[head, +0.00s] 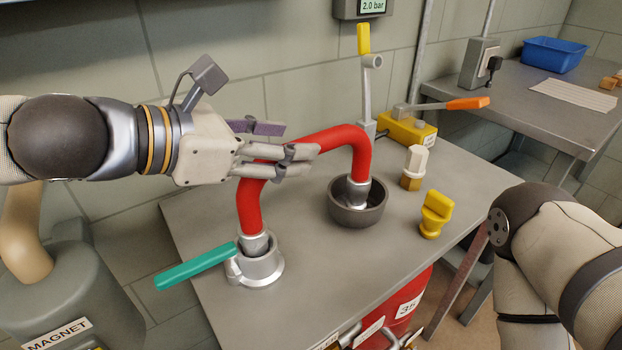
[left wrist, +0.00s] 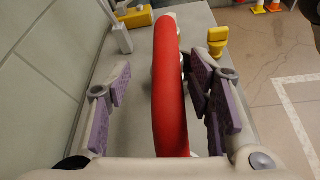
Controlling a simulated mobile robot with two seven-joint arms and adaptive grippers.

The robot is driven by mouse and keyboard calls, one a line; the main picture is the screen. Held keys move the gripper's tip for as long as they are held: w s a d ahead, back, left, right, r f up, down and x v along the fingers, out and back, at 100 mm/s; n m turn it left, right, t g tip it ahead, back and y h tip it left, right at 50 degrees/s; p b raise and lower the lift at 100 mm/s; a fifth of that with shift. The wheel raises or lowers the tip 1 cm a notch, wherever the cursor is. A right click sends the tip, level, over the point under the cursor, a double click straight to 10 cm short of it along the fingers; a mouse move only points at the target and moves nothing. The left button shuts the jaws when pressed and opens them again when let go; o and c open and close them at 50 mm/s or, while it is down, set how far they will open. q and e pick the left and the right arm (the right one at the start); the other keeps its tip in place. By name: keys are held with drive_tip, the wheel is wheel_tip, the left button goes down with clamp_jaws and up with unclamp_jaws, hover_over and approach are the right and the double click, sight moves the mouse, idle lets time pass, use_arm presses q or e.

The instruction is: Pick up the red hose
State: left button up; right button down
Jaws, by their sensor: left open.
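The red hose (head: 344,138) arches over the grey table, with one metal end at a fitting with a teal lever (head: 196,267) and the other end in a dark round cup (head: 345,212). My left gripper (head: 300,140) is at the top of the arch, over its left part. In the left wrist view the hose (left wrist: 168,90) runs between the open fingers of the left gripper (left wrist: 165,100), with a gap on both sides. My right arm shows at the right edge of the head view, but its gripper is out of view.
A yellow valve piece (head: 435,213), a white-and-brass fitting (head: 414,168) and a yellow block with an orange-handled lever (head: 467,104) stand right of the hose. A side table holds a blue bin (head: 553,55). The tiled wall is close behind. The front middle of the table is clear.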

use_arm(q)
drive_tip(key=x, duration=0.2)
drive_tip(key=b+x, duration=0.1)
drive_tip(key=x, duration=0.1)
drive_tip(key=shift+s+d+f, duration=0.2)
drive_tip(key=shift+s+d, duration=0.05)
drive_tip(key=shift+d, duration=0.15)
drive_tip(key=shift+w+d, duration=0.1)
drive_tip(key=shift+w, duration=0.1)
drive_tip(key=shift+s+r, duration=0.1)
clamp_jaws()
